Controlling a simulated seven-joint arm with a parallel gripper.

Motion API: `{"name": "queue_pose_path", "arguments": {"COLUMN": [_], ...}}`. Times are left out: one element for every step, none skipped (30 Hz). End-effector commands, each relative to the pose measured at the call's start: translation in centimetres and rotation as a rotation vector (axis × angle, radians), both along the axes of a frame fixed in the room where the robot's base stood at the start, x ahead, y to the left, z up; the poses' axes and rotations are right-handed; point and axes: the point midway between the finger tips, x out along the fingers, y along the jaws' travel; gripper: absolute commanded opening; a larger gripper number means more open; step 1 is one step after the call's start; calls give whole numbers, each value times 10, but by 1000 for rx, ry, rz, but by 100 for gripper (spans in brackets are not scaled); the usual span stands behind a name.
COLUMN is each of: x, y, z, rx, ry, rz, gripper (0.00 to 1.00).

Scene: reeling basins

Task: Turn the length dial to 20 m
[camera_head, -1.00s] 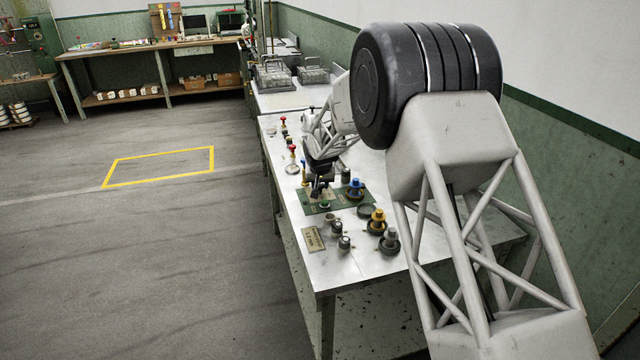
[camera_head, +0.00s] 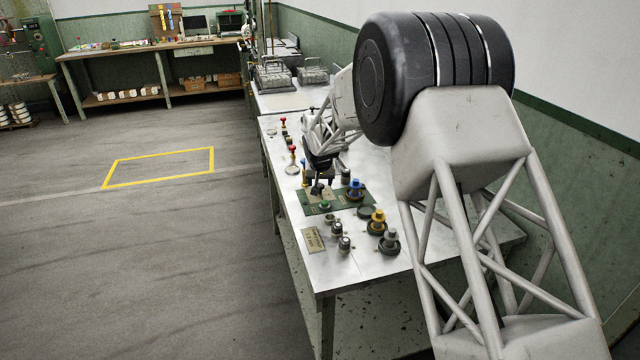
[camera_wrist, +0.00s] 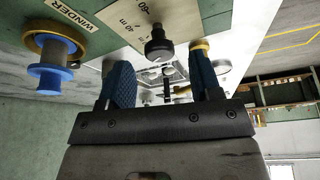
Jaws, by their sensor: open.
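The length dial, a black round knob (camera_wrist: 158,46), shows in the wrist view against a cream scale plate (camera_wrist: 118,22) with a "40 m" mark.
A blue spool (camera_wrist: 50,73) stands by the "WINDER" label (camera_wrist: 75,13). On the metal table (camera_head: 350,265) are blue (camera_head: 355,188), yellow (camera_head: 377,221) and grey (camera_head: 390,240) spools, small dark knobs (camera_head: 344,244) and red-topped posts (camera_head: 292,158). The table's front-right part is clear.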

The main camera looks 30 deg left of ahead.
Motion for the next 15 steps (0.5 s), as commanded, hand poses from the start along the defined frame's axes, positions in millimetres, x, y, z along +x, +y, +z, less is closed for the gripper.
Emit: {"name": "queue_pose_path", "arguments": {"x": [-2,-3,-5,-6,-7,-9,-10,-11,-13,-14,-15,-16,-16,-17,-18], "y": [-1,-2,-3,-3,-4,-5,-6,-6,-7,-8,-8,-9,-9,-10,-10], "z": [6,9,13,17,20,25,28,30,34,37,39,43,45,47,49], "rx": [0,0,0,0,0,0,0,0,0,0,0,0,0,0,0], "ry": [-1,-1,0,0,0,0,0,0,0,0,0,0,0,0,1], "rz": [0,0,0,0,0,0,0,0,0,0,0,0,0,0,0], "gripper": [58,58,58,58,58,58,58,58,58,58,58,58,58,58,58]}}
